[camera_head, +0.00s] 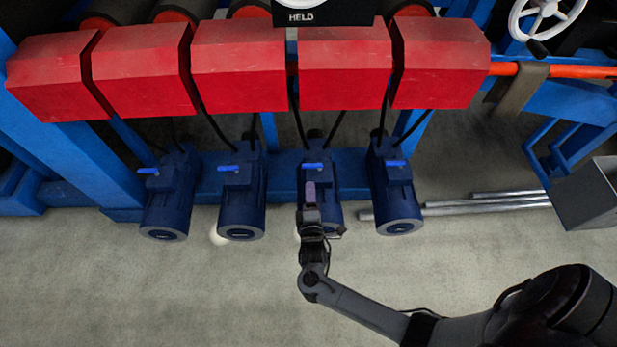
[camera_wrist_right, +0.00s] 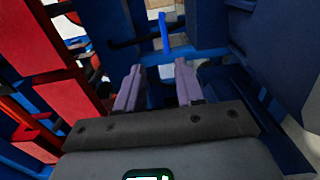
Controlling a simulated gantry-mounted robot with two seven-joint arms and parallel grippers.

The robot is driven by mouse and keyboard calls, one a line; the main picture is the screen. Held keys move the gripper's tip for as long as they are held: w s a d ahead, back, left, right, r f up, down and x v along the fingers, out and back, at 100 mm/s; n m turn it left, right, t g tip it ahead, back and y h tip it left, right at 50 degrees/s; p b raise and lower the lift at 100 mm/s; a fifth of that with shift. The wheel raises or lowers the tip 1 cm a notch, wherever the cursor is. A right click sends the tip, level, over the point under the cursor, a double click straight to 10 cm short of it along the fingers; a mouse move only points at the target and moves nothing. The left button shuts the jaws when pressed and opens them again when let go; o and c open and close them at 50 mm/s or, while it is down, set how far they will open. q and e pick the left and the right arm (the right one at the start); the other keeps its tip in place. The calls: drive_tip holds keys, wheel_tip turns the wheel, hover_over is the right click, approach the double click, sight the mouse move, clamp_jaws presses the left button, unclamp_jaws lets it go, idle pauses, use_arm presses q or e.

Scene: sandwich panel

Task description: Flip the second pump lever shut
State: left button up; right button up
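Four dark blue pumps stand in a row under the red covers, each with a small bright blue lever on top. From the left, the levers are the first (camera_head: 148,171), the second (camera_head: 228,168), the third (camera_head: 312,166) and the fourth (camera_head: 396,163). All look about crosswise in the head view. My right gripper (camera_head: 310,186) is over the third pump (camera_head: 329,183), just in front of its lever. In the right wrist view my right gripper (camera_wrist_right: 158,68) has its two purple fingers apart and empty. A blue lever (camera_wrist_right: 163,32) lies ahead, in line with the gap. My left gripper is out of view.
Red covers (camera_head: 240,65) overhang the pumps. A blue frame (camera_head: 80,160) stands at the left. Metal pipes (camera_head: 490,203) and a grey bin (camera_head: 590,195) lie on the right. The floor in front (camera_head: 150,290) is clear.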

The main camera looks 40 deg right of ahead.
sight(308, 165)
drive_tip(key=shift+w+f+b, duration=0.4)
drive_tip(key=shift+f+b, duration=0.15)
drive_tip(key=shift+f, duration=0.1)
drive_tip(key=shift+w+d, duration=0.2)
drive_tip(key=b+x, duration=0.5)
drive_tip(key=x, duration=0.4)
drive_tip(key=shift+w+d+r+b, duration=0.15)
drive_tip(key=shift+w+d+b, duration=0.2)
drive_tip(key=shift+w, duration=0.2)
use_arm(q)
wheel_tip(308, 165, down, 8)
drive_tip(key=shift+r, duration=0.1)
use_arm(e)
clamp_jaws()
